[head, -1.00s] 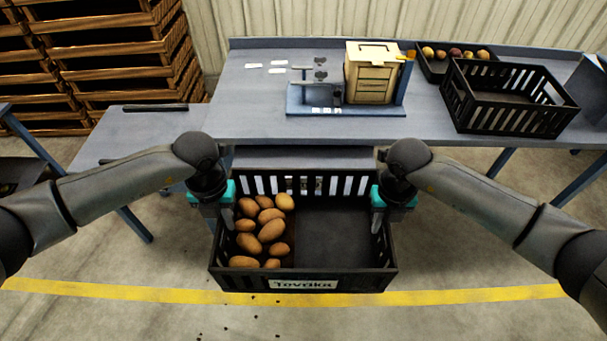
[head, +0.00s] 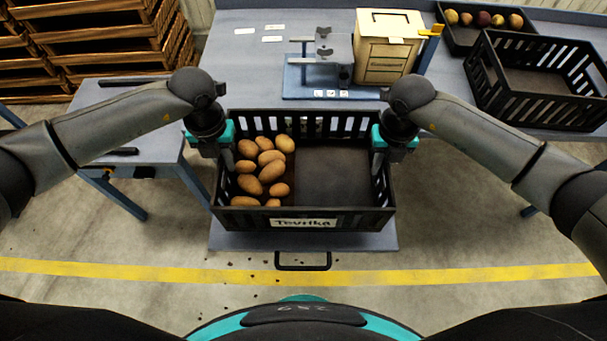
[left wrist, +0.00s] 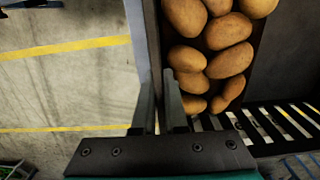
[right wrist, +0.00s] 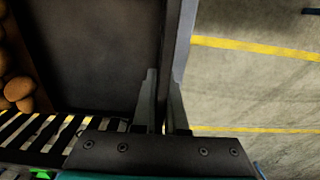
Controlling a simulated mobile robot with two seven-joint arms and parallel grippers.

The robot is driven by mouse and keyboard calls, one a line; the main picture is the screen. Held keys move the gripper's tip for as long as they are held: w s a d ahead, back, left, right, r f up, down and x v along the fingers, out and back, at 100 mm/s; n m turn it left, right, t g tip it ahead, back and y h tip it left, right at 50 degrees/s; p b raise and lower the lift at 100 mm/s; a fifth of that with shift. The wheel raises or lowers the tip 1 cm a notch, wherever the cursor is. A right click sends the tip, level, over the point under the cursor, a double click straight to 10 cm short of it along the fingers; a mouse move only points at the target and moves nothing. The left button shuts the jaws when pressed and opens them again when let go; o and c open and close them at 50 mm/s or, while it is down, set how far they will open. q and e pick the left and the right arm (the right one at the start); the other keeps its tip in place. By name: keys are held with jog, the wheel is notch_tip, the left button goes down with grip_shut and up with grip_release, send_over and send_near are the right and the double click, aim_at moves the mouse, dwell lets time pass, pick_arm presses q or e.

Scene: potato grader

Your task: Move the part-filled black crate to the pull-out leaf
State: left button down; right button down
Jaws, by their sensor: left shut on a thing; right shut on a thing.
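The part-filled black crate (head: 365,222) is level in front of the bench, with potatoes (head: 268,172) in its left half and a bare right half. My left gripper (head: 228,160) is shut on its left side wall. My right gripper (head: 377,163) is shut on its right side wall. Both wrist views show the fingers astride the wall, at the left (left wrist: 162,95) and the right (right wrist: 162,90). The pull-out leaf (head: 350,242) lies under the crate, its front strip and black handle (head: 303,267) showing. I cannot tell if the crate touches it.
Another black crate (head: 487,88) and a tray of potatoes (head: 455,38) stand on the bench at right. A wooden box (head: 385,70) and a metal stand (head: 330,90) are behind the crate. A side table (head: 120,140) is at left.

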pick_arm(q)
jog(key=shift+w+r, duration=0.1)
jog(key=shift+w, duration=0.1)
pick_arm(e)
jog(key=shift+w+r, duration=0.1)
jog(key=shift+w, duration=0.1)
pick_arm(q)
jog(key=shift+s, duration=0.1)
pick_arm(e)
jog(key=shift+s, duration=0.1)
